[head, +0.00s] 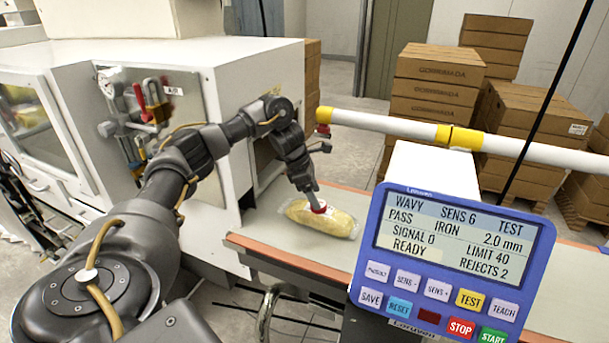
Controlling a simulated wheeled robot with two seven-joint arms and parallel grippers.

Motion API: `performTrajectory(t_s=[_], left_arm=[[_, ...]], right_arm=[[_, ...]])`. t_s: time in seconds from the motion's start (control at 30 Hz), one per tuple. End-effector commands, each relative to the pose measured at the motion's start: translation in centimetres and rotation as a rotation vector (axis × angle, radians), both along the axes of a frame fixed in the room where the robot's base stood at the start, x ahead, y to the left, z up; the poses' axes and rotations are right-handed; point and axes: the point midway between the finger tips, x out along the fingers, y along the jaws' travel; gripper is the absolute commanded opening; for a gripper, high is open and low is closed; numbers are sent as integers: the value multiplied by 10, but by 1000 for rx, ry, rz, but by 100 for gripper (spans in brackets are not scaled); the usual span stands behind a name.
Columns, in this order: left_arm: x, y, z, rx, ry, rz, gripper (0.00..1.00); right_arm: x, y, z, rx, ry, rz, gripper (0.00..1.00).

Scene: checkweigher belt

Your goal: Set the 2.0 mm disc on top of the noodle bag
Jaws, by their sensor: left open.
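The noodle bag (338,223) is a clear packet of yellow noodles lying flat on the belt (390,250). A small red and white piece, which looks like the test disc (319,208), is at the top of the bag near its middle. My left gripper (315,200) points down at this piece, with its jaws open right at it. The fingertips are small, and I cannot tell whether they still touch the piece. Its size marking is not readable. My right gripper is not in view.
A blue control panel (452,255) stands at the front right, reading IRON 2.0 mm, READY. A white and yellow rail (400,125) crosses behind the belt. The white machine housing (225,130) is at the left, with padlocks (150,105). Cartons (435,85) are stacked behind.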

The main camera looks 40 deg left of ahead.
Motion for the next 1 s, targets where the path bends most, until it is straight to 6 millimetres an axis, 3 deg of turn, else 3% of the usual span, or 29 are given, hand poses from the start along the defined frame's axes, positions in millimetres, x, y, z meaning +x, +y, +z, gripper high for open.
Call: performTrajectory(t_s=[0.03,0.13,0.4,1.0], left_arm=[[-2,4,15,2,-7,0,66],[-8,11,36,2,-6,1,66],[-19,22,75,1,-4,0,66],[-23,26,84,-1,-1,0,66]], right_arm=[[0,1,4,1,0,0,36],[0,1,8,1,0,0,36],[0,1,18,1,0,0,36],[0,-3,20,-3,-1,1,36]])
